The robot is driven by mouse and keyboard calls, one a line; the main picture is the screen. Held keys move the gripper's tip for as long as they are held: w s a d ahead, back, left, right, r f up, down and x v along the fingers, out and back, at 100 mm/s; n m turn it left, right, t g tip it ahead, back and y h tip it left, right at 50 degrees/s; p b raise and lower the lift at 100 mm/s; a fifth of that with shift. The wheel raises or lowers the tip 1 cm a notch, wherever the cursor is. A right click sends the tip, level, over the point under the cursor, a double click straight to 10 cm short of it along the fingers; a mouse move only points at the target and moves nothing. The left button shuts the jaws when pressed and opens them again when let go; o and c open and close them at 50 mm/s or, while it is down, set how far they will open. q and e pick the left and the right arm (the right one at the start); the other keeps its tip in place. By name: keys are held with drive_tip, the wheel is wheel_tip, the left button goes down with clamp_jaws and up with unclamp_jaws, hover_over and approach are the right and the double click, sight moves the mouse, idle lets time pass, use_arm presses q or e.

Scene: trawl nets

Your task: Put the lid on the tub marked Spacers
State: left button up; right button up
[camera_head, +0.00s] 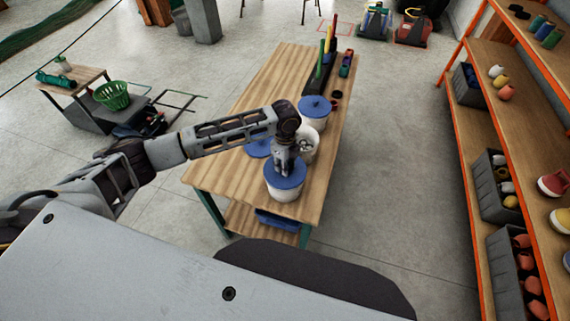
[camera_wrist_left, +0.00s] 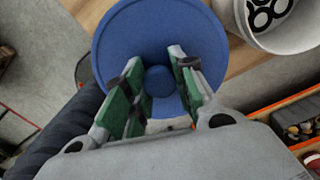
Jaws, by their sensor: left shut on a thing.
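My left gripper (camera_head: 284,168) is shut on the knob of a blue lid (camera_head: 272,176). The lid fills the middle of the left wrist view (camera_wrist_left: 125,35), with its knob (camera_wrist_left: 159,82) between the green-padded fingers. In the head view this lid covers the nearest white tub (camera_head: 284,195); I cannot tell whether it is fully seated. An open white tub (camera_head: 312,152) stands just behind, with round black-edged pieces inside, also seen in the left wrist view (camera_wrist_left: 289,40). Another blue lid (camera_head: 257,149) lies on the table, partly behind my arm. No tub marking is legible. My right gripper is out of view.
A third white tub (camera_head: 315,123) with a blue lid stands farther back on the wooden table (camera_head: 222,165). A dark rack with coloured upright items (camera_head: 320,72) is at the far end. Orange-framed shelves (camera_head: 463,150) stand to the right, across clear floor.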

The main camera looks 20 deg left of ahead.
use_arm(q)
drive_tip(key=o, duration=1.4)
drive_tip(key=shift+r, duration=0.1)
drive_tip(key=shift+r+p, duration=0.95)
drive_tip(key=shift+r, duration=2.45)
clamp_jaws()
